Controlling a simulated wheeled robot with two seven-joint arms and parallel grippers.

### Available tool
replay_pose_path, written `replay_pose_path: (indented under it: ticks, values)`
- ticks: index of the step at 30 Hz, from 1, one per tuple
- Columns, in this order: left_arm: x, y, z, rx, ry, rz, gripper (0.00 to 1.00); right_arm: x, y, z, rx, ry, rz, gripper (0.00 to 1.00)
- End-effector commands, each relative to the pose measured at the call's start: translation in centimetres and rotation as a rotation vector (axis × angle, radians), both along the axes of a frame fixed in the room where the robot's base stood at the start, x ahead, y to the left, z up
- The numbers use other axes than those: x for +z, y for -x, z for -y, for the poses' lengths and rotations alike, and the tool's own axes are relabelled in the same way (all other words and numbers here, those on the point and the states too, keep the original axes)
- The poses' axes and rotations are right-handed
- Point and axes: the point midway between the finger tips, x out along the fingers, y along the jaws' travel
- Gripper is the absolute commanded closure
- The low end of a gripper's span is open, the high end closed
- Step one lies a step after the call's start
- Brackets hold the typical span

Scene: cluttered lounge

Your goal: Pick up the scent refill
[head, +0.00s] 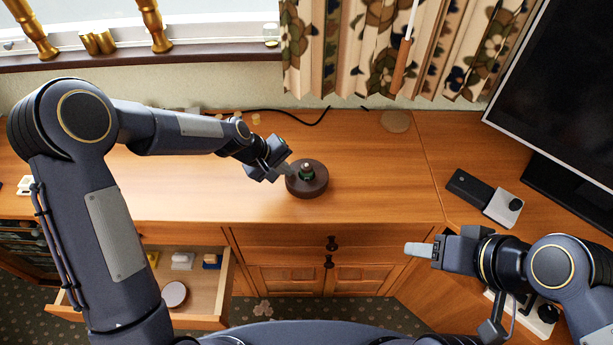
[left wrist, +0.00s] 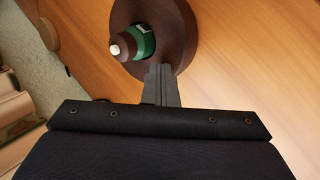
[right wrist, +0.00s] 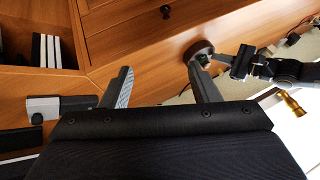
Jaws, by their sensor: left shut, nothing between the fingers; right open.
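The scent refill appears to be the small green bottle (head: 306,173) with a dark collar and pale tip. It stands in a round dark brown dish (head: 318,186) on the wooden cabinet top. It also shows in the left wrist view (left wrist: 144,42), partly inside the dish. My left gripper (head: 288,168) is shut and empty, its fingertips at the dish's left edge, close beside the bottle; contact cannot be told. In the left wrist view its fingers (left wrist: 160,72) overlap the dish rim. My right gripper (head: 418,249) is open and empty, in front of the cabinet at right.
An open drawer (head: 218,297) with small boxes and a round item juts out below left. A television (head: 570,90) and a black-and-grey device (head: 485,196) stand at right. A black cable (head: 300,121) lies at the back. The cabinet top right of the dish is clear.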

Motion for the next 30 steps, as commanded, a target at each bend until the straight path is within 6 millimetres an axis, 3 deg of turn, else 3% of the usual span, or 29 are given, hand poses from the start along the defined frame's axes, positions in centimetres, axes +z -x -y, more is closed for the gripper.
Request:
replay_pose_path:
  ticks: [5, 8, 14, 18, 23, 30]
  values:
    - [-0.2, 0.1, 0.0, -0.001, 0.000, -0.004, 1.00, 0.7, -1.0, 0.1, 0.055, 0.026, 0.000, 0.41]
    - [-0.2, 0.1, 0.0, -0.001, 0.000, -0.004, 1.00, 1.7, -2.8, 0.2, 0.156, 0.070, 0.001, 0.41]
    - [-0.2, 0.1, 0.0, -0.001, -0.001, -0.005, 1.00, 3.9, -9.0, -0.6, 0.466, 0.187, 0.021, 0.41]
    - [-0.2, 0.1, 0.0, -0.001, -0.001, -0.005, 1.00, 4.3, -13.8, -2.1, 0.699, 0.256, 0.046, 0.41]
    - [-0.3, 0.2, 0.0, -0.002, 0.000, -0.006, 1.00, 3.6, -19.3, -4.8, 0.967, 0.314, 0.083, 0.41]
    - [-0.3, 0.2, 0.0, -0.002, -0.001, -0.006, 1.00, 0.2, -26.3, -10.2, 1.350, 0.361, 0.157, 0.41]
